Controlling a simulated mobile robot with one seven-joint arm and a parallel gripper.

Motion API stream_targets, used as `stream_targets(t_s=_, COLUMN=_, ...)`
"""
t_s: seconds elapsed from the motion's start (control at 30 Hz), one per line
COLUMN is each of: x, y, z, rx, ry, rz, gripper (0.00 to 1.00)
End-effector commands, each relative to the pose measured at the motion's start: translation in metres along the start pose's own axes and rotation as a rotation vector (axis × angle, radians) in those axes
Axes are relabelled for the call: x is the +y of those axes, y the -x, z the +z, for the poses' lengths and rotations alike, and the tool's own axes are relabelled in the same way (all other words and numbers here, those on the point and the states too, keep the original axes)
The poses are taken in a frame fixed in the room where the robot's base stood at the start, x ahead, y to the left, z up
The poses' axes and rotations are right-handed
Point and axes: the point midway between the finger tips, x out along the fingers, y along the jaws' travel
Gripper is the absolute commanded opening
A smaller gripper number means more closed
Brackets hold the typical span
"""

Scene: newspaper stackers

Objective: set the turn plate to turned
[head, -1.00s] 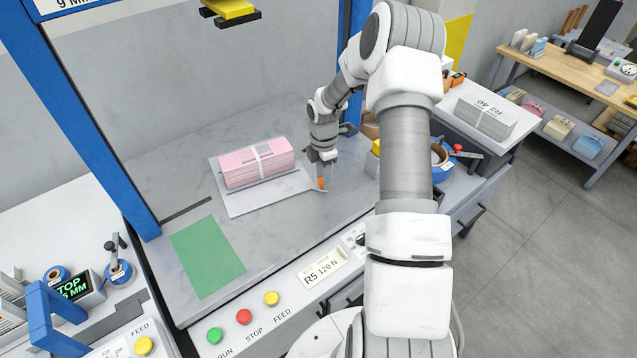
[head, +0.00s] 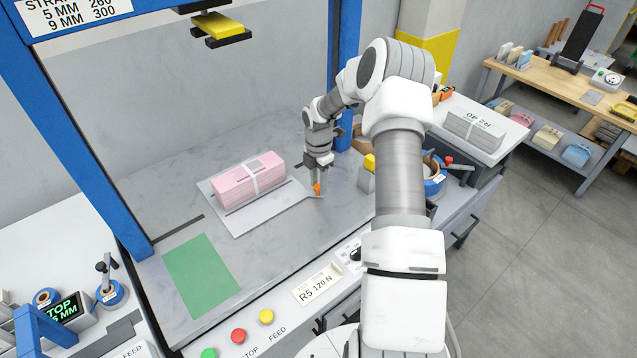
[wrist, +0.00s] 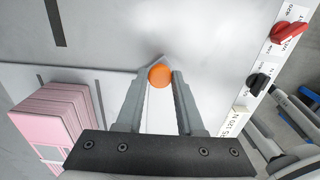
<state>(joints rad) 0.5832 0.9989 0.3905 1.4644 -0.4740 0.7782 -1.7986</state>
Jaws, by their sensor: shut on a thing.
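The turn plate (head: 272,213) is a flat light-grey plate on the machine table, with a narrow tongue at its right end. An orange knob (head: 317,188) stands on that tongue. A pink strapped bundle (head: 240,185) lies on the plate. My gripper (head: 317,182) points down at the tongue and is shut on the orange knob. In the wrist view the knob (wrist: 159,76) sits between the two fingertips, and the pink bundle (wrist: 55,125) is at the lower left.
A green sheet (head: 201,275) lies on the table (head: 150,200) at the front left. A blue post (head: 345,70) stands behind my arm. A yellow block (head: 370,161) and a blue roll (head: 435,180) are to the right. A yellow-black press head (head: 220,28) hangs above.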

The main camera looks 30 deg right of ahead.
Motion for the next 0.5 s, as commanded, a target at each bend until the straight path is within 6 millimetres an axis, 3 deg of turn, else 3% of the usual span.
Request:
stream_targets(t_s=0.17, x=0.0031, y=0.0015, z=0.0023, rx=-0.006, ry=0.001, rz=0.011, gripper=0.0)
stream_targets(t_s=0.2, x=0.0032, y=0.0015, z=0.0024, rx=-0.006, ry=0.001, rz=0.011, gripper=0.4)
stream_targets(t_s=0.33, x=0.0028, y=0.0015, z=0.0021, rx=-0.006, ry=0.0, rz=0.01, gripper=0.64)
stream_targets(t_s=0.5, x=0.002, y=0.001, z=0.0015, rx=-0.004, ry=0.0, rz=0.007, gripper=0.67)
